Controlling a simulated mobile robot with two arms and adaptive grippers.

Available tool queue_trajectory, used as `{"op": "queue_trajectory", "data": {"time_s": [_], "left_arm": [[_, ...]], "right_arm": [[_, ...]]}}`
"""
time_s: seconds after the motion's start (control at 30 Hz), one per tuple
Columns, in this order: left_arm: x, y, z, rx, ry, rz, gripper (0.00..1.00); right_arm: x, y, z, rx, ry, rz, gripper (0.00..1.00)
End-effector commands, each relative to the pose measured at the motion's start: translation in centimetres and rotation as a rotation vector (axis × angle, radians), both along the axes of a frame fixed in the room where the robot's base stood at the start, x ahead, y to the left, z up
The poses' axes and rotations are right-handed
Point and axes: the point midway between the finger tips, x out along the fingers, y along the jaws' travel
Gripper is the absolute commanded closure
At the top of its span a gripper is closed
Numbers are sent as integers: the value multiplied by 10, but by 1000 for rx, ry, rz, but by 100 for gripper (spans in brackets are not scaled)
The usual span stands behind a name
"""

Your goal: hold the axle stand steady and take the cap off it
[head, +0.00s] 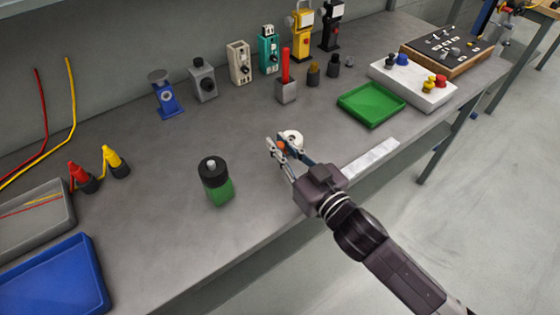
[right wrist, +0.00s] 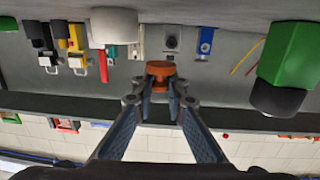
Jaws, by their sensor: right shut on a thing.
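A green, black-topped piece with a light pin on top, which looks like the axle stand (head: 217,188), stands upright on the bench. It also shows in the right wrist view (right wrist: 292,52). My right gripper (head: 279,146) is to the right of it and apart from it. The gripper is shut on a small round orange piece (right wrist: 160,70), which looks like the cap; in the head view the fingers partly hide it. My left gripper is not in view, and nothing is seen holding the stand.
A white round piece (head: 293,136) is close behind the right fingers. A green tray (head: 371,104) lies to the right, a blue tray (head: 55,285) at the front left. Several devices line the back. The bench around the stand is clear.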

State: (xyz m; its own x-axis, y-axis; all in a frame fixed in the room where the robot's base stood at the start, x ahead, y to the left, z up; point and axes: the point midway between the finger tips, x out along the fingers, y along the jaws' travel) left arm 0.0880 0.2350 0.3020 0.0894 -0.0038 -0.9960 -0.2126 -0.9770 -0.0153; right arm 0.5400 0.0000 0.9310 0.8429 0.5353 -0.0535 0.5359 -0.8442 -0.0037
Motion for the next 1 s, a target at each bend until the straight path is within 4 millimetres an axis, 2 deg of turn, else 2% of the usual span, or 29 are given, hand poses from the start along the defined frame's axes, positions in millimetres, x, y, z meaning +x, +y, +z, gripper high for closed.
{"op": "queue_trajectory", "data": {"time_s": [0.17, 0.4, 0.87, 0.9, 1.0], "left_arm": [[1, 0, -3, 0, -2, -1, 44], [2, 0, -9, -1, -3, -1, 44], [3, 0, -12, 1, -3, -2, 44], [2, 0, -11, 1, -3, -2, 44], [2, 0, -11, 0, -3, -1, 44]], "right_arm": [[1, 0, -16, 1, 0, -2, 100], [0, -1, -50, 0, 1, -3, 100], [0, 0, -57, 1, 0, -1, 100], [0, 0, -55, 1, -2, -1, 83], [0, 0, -55, 1, -2, -1, 80]]}}
